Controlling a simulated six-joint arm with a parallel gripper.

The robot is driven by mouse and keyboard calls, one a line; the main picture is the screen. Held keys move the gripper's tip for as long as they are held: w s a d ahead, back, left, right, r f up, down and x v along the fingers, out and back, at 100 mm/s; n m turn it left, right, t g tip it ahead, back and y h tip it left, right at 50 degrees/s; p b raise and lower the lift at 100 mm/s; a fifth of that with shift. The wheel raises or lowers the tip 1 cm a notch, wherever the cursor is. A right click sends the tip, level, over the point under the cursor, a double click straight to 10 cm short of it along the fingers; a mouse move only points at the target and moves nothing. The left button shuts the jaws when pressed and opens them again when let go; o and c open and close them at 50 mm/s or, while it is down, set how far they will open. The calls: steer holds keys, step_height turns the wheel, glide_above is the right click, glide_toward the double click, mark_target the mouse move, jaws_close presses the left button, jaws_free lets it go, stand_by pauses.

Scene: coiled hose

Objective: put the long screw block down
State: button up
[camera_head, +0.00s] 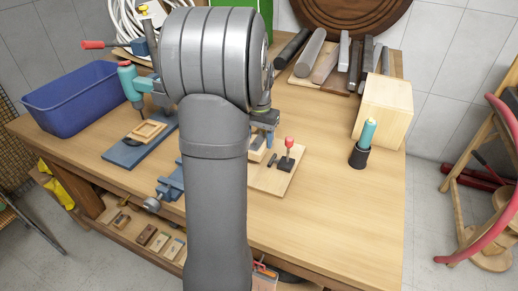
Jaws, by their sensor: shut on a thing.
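My gripper (268,132) shows only in part, just right of my arm, above the bench. It points down and is shut on the long screw block (257,151), a pale wooden piece that is mostly hidden behind my arm and the gripper. Below it lies a thin light wooden board (272,183). I cannot tell whether the block touches the board. On the board are a dark block with a red-knobbed post (287,158) and a small dark pin (271,160).
On the bench are a blue bin (75,100), a drill press (134,84), a blue vise (170,187), a dark cup with a teal handle (362,148), a wooden box (384,110) and several bars (325,63). The bench's front right is clear.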

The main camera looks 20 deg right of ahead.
steer(key=shift+f, duration=2.05)
steer(key=o, duration=1.2)
steer(key=shift+f, duration=0.15)
step_height(320, 180, up, 12)
steer(key=shift+r, duration=0.2)
